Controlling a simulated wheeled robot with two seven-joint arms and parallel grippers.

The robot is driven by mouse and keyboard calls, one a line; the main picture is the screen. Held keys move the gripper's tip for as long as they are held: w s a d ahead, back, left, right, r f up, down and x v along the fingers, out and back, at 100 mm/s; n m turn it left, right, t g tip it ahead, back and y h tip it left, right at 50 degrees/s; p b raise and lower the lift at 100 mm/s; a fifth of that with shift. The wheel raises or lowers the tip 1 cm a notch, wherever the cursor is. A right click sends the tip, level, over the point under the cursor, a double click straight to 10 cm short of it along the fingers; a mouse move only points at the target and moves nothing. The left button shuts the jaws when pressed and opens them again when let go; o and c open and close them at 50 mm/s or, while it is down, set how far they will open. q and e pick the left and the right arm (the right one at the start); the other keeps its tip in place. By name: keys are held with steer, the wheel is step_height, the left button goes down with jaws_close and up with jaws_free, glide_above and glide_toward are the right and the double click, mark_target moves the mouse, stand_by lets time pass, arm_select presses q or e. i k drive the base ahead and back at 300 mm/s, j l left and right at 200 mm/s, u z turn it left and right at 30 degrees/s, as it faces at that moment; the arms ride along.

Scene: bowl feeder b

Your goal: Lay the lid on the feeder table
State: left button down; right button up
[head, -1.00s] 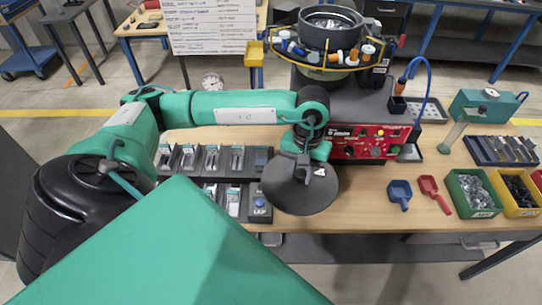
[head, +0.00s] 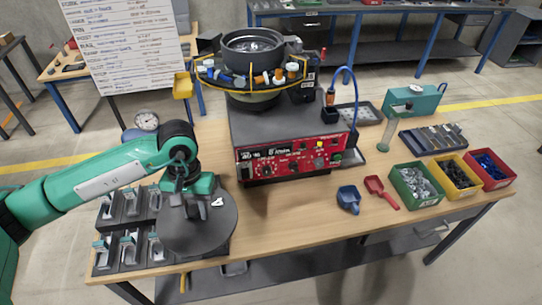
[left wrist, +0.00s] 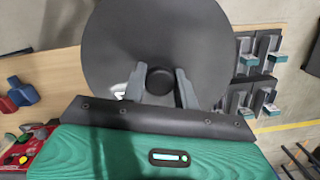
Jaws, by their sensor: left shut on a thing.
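The lid (head: 205,235) is a dark grey round disc with a small knob. My left gripper (head: 190,203) is shut on the lid's knob, partly hidden in the head view. In the left wrist view the knob (left wrist: 159,80) sits between my two fingers (left wrist: 159,90), with the disc (left wrist: 150,35) spreading beyond them. The lid looks roughly level over the left part of the wooden feeder table (head: 290,225). I cannot tell how high it is above the top. My right gripper is not in view.
The bowl feeder (head: 253,48) stands on its red-fronted control box (head: 290,157) behind the lid. Small-part trays (head: 120,245) lie partly under the lid. A blue scoop (head: 348,198), a red scoop (head: 380,191) and bins (head: 416,186) are at the right. The front middle is clear.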

mark_target(300, 213)
steer(key=i+l+u, duration=0.15)
steer(key=l+u, duration=0.15)
steer(key=l, duration=0.7)
steer(key=i+l+u, duration=0.1)
steer(key=l+u, duration=0.2)
steer(key=l, duration=0.7)
